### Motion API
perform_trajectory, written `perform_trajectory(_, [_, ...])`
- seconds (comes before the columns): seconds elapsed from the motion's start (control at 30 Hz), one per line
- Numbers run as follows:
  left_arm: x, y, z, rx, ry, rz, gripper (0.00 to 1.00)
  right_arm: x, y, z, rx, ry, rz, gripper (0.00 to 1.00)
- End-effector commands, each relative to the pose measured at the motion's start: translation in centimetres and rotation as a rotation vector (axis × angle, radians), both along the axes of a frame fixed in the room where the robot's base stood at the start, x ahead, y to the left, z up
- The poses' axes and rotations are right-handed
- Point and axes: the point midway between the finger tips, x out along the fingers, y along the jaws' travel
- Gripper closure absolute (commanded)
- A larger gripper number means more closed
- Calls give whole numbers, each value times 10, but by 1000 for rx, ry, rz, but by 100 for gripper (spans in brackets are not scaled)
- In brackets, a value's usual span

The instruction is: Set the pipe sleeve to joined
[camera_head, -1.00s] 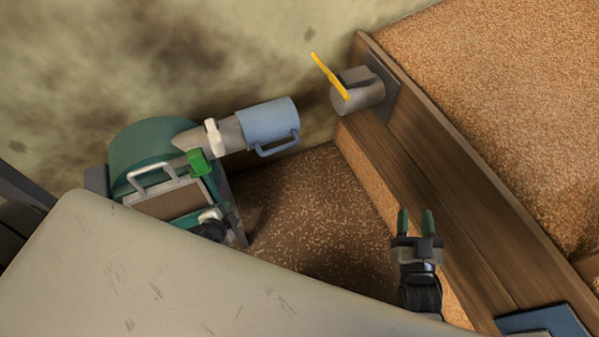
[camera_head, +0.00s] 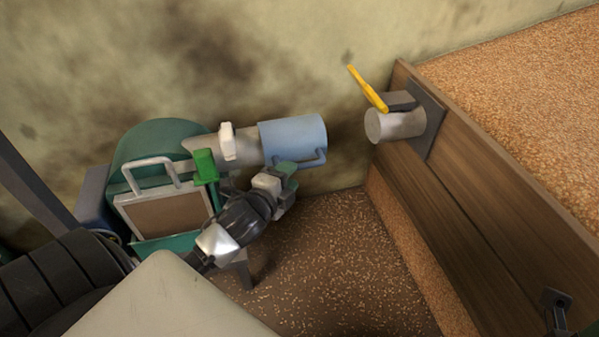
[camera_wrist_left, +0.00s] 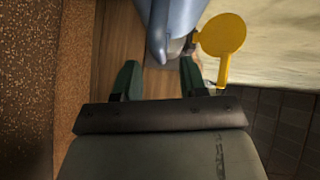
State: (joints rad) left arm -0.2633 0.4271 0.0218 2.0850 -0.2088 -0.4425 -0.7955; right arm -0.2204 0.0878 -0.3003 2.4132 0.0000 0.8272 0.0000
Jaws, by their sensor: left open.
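The blue pipe sleeve (camera_head: 293,137) sits around the end of the grey spout (camera_head: 245,147) on the green machine, with a bar handle on its lower side. A gap separates it from the grey pipe stub (camera_head: 390,126) on the wooden wall. My left gripper (camera_head: 285,172) is at the sleeve's handle, just below the sleeve. In the left wrist view its fingers (camera_wrist_left: 160,82) are spread apart, with the blue sleeve (camera_wrist_left: 176,20) just beyond them; whether the handle lies between the fingers is unclear. A dark part at the lower right appears to be my right gripper (camera_head: 556,303), mostly cut off.
A yellow lever (camera_head: 369,89) stands above the stub; its yellow face (camera_wrist_left: 222,34) shows in the left wrist view. The green machine (camera_head: 155,140) has a green clip (camera_head: 205,167) and a handled panel (camera_head: 165,208). The wooden wall (camera_head: 480,200) bounds a grain bin on the right.

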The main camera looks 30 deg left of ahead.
Motion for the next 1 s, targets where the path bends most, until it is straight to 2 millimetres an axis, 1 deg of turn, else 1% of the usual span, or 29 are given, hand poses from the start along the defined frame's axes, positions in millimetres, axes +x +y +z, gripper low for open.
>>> perform_trajectory(0.03, [11, 0, -5, -1, -3, -1, 58, 1, 0, -2, -1, -15, -1, 57])
perform_trajectory(0.1, [22, 2, -6, 0, -2, -1, 58, 3, 1, 0, -2, -29, -2, 57])
perform_trajectory(0.2, [35, 2, -8, -1, 0, -1, 58, 4, 1, 3, -3, -44, -3, 57])
perform_trajectory(0.3, [43, 3, -8, 0, 0, -1, 58, 5, 1, 6, -4, -54, -3, 57])
perform_trajectory(0.43, [47, 3, -8, -2, 2, -1, 58, 6, 2, 7, -6, -60, -4, 57])
perform_trajectory(0.67, [47, 3, -8, -2, 2, -1, 58, 6, 2, 8, -6, -59, -4, 57])
perform_trajectory(0.93, [47, 3, -8, -2, 2, -1, 99, 6, 2, 8, -6, -59, -3, 57])
perform_trajectory(1.0, [47, 3, -8, -2, 2, -1, 100, 6, 2, 8, -6, -59, -3, 57])
